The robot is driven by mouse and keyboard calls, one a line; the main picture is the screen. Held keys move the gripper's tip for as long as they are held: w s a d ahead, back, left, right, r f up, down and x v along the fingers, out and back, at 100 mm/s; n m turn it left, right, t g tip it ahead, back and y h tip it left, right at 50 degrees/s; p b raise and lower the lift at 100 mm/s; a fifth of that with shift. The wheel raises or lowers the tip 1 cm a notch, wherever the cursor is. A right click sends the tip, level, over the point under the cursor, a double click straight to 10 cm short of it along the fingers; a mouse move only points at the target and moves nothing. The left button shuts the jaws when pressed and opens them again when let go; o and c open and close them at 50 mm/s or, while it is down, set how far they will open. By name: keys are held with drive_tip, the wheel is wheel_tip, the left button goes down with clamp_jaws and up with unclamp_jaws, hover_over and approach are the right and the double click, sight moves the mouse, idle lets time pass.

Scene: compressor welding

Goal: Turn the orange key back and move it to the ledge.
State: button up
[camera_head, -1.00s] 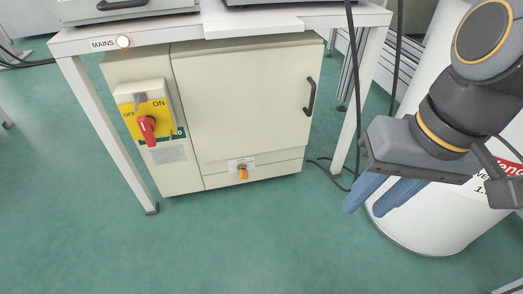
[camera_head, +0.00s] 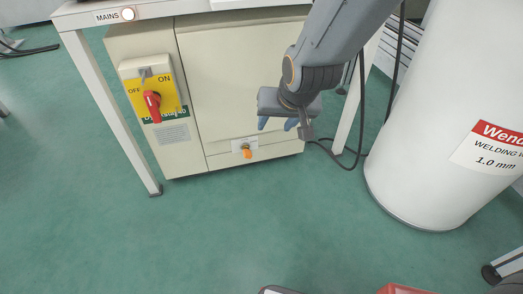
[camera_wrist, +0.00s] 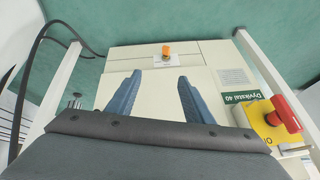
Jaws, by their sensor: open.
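The orange key (camera_head: 247,153) sits in a small lock plate low on the front of the beige cabinet (camera_head: 228,75). It also shows in the wrist view (camera_wrist: 166,50), ahead of my fingers. My gripper (camera_head: 278,124) is in front of the cabinet door, to the right of the key and a little above it in the head view. Its two blue fingers (camera_wrist: 160,82) are apart with nothing between them. A ledge cannot be made out for certain; a white table top (camera_head: 190,9) lies above the cabinet.
A red rotary switch (camera_head: 152,102) on a yellow plate is at the cabinet's left; it also shows in the wrist view (camera_wrist: 285,112). A white welding wire drum (camera_head: 440,110) stands to the right. Black cables hang by the right table leg.

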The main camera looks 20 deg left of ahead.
drive_tip(key=w+a+f+t+y+b, duration=0.1)
drive_tip(key=w+a+f+t, duration=0.15)
drive_tip(key=w+f, duration=0.35)
drive_tip(key=w+a+f+t+y+b, duration=0.1)
drive_tip(key=w+a+f, duration=0.3)
drive_tip(key=f, duration=0.4)
drive_tip(key=m+t+y+b, duration=0.2)
drive_tip(key=y, duration=0.2)
approach(249, 153)
drive_tip(key=w+a, duration=0.2)
drive_tip(key=b+x, duration=0.1)
drive_tip(key=x, duration=0.2)
drive_tip(key=f+b+x, duration=0.1)
drive_tip(key=b+x, duration=0.1)
drive_tip(key=x, duration=0.1)
drive_tip(key=shift+d, duration=0.1)
drive_tip(key=shift+w+a+f+b, duration=0.15)
drive_tip(key=shift+w+a+b, duration=0.35)
drive_tip(key=shift+a+b, duration=0.05)
